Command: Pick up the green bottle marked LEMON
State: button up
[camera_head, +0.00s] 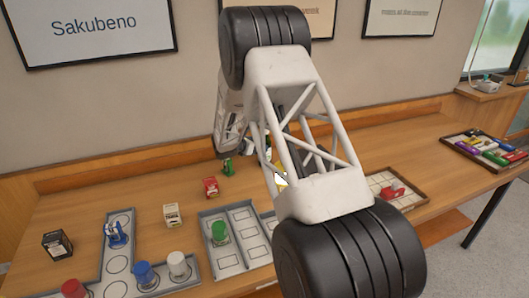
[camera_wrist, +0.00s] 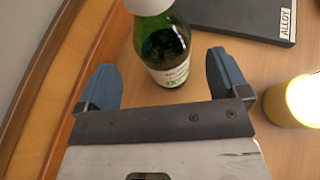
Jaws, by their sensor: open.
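A green glass bottle (camera_wrist: 160,42) with a white label stands in the wrist view, its top cut off by the upper edge. The label's print is too small to read for sure. My gripper (camera_wrist: 160,62) is open, its two blue-grey fingers spread to the left and right of the bottle's lower part. The bottle appears beyond or between the fingertips, with visible gaps on both sides. In the head view my arm hides the gripper and most of what is around it. A small green object (camera_head: 228,166) shows left of the arm there; I cannot tell what it is.
In the wrist view a bright yellow cylinder (camera_wrist: 294,100) stands close right of the right finger, and a dark case marked ALLOY (camera_wrist: 240,16) lies behind. In the head view a grey tray (camera_head: 205,216), a red box (camera_head: 211,187) and a cream box (camera_head: 172,215) stand on the table.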

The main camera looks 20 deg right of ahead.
jog(key=shift+d+f, duration=0.1)
jog(key=shift+d, duration=0.15)
jog(key=shift+x, duration=2.45)
jog(key=shift+s, duration=0.1)
jog(key=c, duration=1.1)
jog(key=shift+c, duration=0.2)
jog(key=shift+r, duration=0.3)
jog(key=shift+r, duration=4.5)
jog(key=shift+r, duration=0.15)
